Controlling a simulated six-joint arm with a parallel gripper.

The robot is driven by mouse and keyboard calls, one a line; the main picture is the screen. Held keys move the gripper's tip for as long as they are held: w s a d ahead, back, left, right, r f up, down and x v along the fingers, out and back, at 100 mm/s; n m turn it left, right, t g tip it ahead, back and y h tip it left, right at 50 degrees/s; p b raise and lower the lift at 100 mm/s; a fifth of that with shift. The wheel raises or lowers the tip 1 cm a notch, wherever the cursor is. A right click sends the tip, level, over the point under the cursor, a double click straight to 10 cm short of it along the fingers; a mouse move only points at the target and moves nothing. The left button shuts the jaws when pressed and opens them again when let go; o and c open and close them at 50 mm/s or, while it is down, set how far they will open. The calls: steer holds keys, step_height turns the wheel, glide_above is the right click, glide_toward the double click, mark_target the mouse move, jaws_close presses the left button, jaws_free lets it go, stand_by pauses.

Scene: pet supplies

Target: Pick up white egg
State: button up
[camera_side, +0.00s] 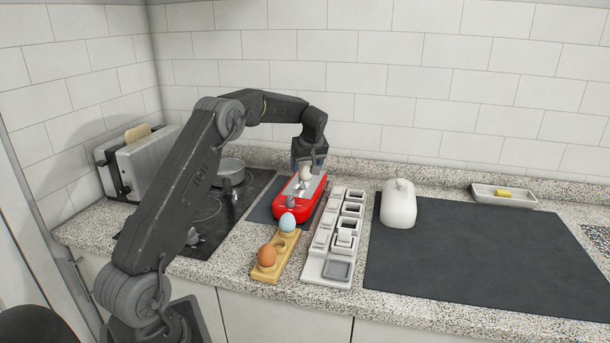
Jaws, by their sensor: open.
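A white egg (306,174) sits upright over the grey top of a red container (290,210). My gripper (308,165) is directly above this spot, pointing down, with its fingers around or just beside the egg's upper part. The jaws are open; I cannot tell whether they touch the egg. A wooden egg holder (276,257) stands in front, with a pale blue egg (287,222) at its far end and a brown egg (267,256) at its near end. A hollow between them is empty.
White trays with small compartments (316,269) lie right of the red container. A white lidded jar (398,205) stands on a dark mat (480,255). A dish with a yellow block (504,194) is at the back right. A toaster (130,160) and pot (230,172) are left.

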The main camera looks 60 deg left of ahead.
mark_target(305, 169)
steer(key=shift+x, duration=1.55)
steer(key=shift+a, duration=0.1)
steer(key=shift+c, duration=0.2)
steer(key=shift+r, duration=0.1)
steer(key=c, duration=0.9)
